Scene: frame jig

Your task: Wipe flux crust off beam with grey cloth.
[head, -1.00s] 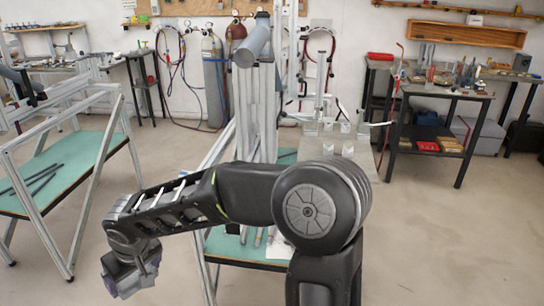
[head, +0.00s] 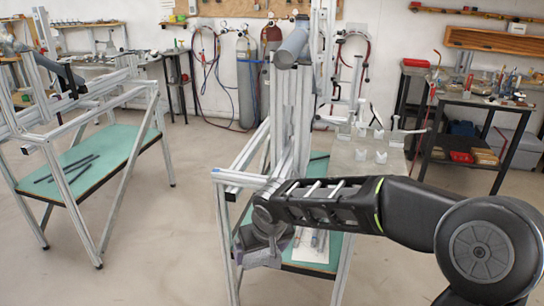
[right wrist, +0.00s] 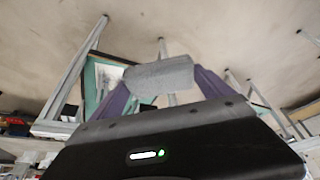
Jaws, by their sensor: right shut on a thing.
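My right gripper (head: 258,252) is at the lower middle of the head view, beside the near end of the centre metal frame. In the right wrist view, its purple fingers (right wrist: 160,88) are shut on the grey cloth (right wrist: 160,74), which looks like a small folded pad. A pale metal beam (head: 240,179) of the centre frame runs just behind and above the gripper. I cannot tell whether the cloth touches it. No flux crust can be made out. My left gripper is not in view.
A green shelf (head: 318,250) lies low in the centre frame. A grey worktop (head: 365,165) with small fixtures stands behind my right arm. Another metal frame (head: 110,205) stands at left, with open floor between. A dark tool table (head: 470,115) is at right.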

